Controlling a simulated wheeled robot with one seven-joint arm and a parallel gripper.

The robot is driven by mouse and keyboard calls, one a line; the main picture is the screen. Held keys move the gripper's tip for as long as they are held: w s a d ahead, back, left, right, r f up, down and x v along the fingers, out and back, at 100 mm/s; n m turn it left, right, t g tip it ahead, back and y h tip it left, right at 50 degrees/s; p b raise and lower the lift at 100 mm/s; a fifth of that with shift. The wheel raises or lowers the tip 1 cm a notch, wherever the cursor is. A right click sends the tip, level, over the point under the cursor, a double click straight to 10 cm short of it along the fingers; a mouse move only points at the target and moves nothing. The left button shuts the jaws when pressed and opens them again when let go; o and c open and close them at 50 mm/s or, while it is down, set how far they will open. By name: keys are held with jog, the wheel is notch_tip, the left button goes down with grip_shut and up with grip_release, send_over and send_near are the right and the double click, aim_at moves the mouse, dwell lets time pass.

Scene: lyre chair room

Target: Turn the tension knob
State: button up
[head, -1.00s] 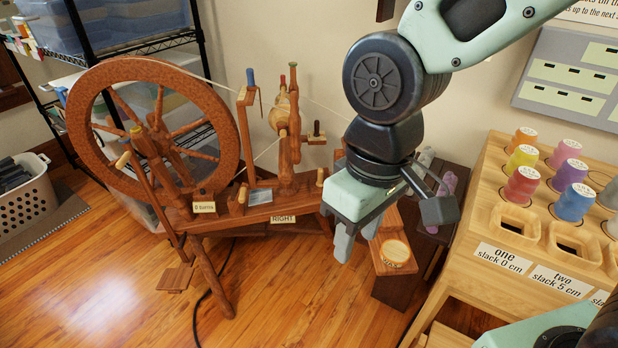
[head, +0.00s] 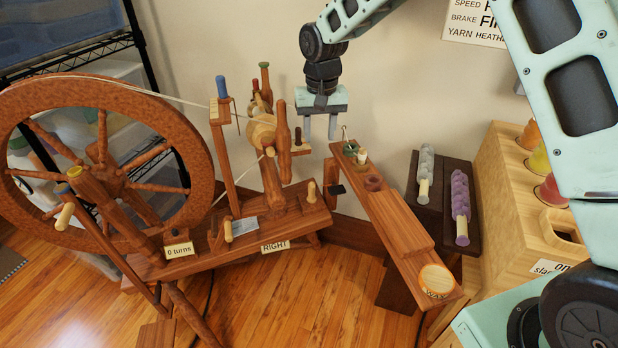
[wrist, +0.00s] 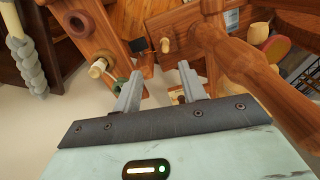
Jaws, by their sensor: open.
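The wooden spinning wheel stands at left, its bench (head: 205,250) bearing a RIGHT label. A pale rounded knob (head: 313,190) stands upright at the bench's right end; it also shows in the wrist view (wrist: 257,32). Another pale peg (head: 228,232) stands farther left. A dark-topped knob (head: 297,138) sits on a small block beside the upright post. No label tells which is the tension knob. My gripper (head: 319,128) is open and empty, pointing down right of the post. In the wrist view its fingers (wrist: 160,86) are apart, with the post (wrist: 240,70) close on the right.
A narrow wooden plank (head: 385,205) with a WAX disc (head: 437,281), cups and a hook lies right of my gripper. A dark stand (head: 430,200) holds grey and purple yarn skeins. The wall is close behind.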

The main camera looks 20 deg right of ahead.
aim_at(312, 183)
jog(key=shift+w+f+m, duration=0.6)
jog(key=shift+w+f, duration=0.95)
jog(key=shift+w, duration=0.95)
notch_tip(312, 183, down, 17)
jog(key=b, duration=0.3)
jog(key=shift+a, duration=0.15)
grip_shut()
